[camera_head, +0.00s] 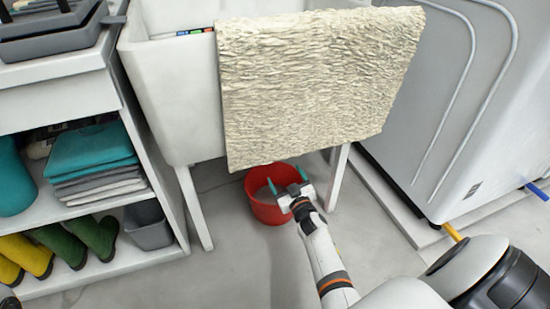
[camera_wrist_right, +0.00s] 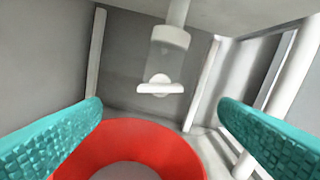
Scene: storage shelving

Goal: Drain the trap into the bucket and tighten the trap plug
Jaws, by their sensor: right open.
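The trap (camera_wrist_right: 170,38) hangs under the sink in the right wrist view, with a white collar and a clear-looking body. The white trap plug (camera_wrist_right: 160,87), with a rounded tab and a flat bar, is at its lower end. The red bucket (camera_head: 262,213) stands on the floor under the sink; its rim (camera_wrist_right: 125,130) shows below the plug in the wrist view. My right gripper (camera_head: 286,180) is open over the bucket, its teal fingers (camera_wrist_right: 160,104) spread to either side of the plug, apparently not touching it. The head view hides the trap. My left gripper is not identifiable.
The white sink (camera_head: 170,90) stands on legs, with a cream textured cloth (camera_head: 310,80) over its front. Shelving (camera_head: 150,185) with towels and boots is at left. A white appliance (camera_head: 450,100) is at right. The floor in front is clear.

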